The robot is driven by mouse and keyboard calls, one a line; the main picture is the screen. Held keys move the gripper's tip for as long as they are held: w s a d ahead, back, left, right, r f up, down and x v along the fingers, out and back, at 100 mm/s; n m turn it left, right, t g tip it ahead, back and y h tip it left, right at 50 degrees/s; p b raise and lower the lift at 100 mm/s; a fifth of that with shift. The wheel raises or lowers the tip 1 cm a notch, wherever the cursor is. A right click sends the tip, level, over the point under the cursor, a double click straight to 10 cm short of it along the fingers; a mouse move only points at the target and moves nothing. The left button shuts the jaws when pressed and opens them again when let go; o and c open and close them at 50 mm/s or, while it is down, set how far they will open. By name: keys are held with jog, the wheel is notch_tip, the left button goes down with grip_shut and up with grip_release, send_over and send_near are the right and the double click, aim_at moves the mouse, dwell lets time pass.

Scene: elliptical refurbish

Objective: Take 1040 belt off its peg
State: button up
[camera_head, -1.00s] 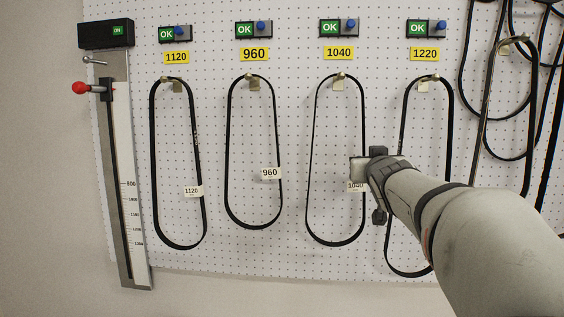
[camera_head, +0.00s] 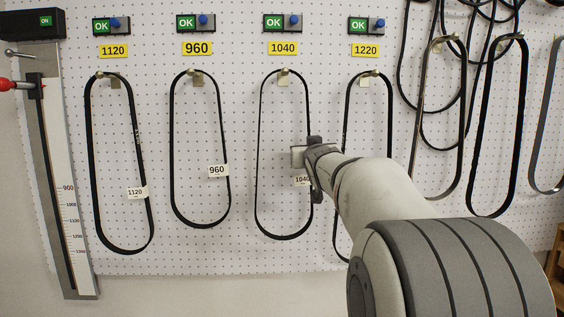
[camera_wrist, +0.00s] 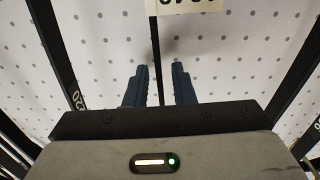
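The 1040 belt (camera_head: 257,160) is a black loop hanging from its peg (camera_head: 284,72) under the yellow 1040 label (camera_head: 283,48). Its white tag (camera_head: 302,181) is partly hidden by my gripper in the head view and shows upside down at the top of the wrist view (camera_wrist: 185,4). My gripper (camera_wrist: 160,72) is at the belt's right strand, well below the peg. In the wrist view its two dark blue fingers are apart, and the black strand (camera_wrist: 154,35) runs between them, closer to the left finger. I see no firm grip on it.
The 960 belt (camera_head: 172,150) hangs to the left, with the 1120 belt (camera_head: 90,160) beyond it. The 1220 belt (camera_head: 346,120) hangs close on the right, partly behind my arm. More belts (camera_head: 487,140) hang farther right. A measuring rail (camera_head: 50,170) stands at far left.

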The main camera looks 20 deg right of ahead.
grip_shut()
dwell(0.3)
jog(key=shift+s+a+r, duration=0.1)
jog(key=shift+s+r, duration=0.05)
jog(key=shift+r, duration=0.25)
notch_tip(320, 180, up, 6)
jog(key=p, duration=0.5)
jog(key=shift+r, duration=0.25)
jog(key=p+v, duration=0.3)
jog(key=v, duration=1.6)
jog(key=shift+s, duration=0.35)
jog(key=shift+a, duration=0.15)
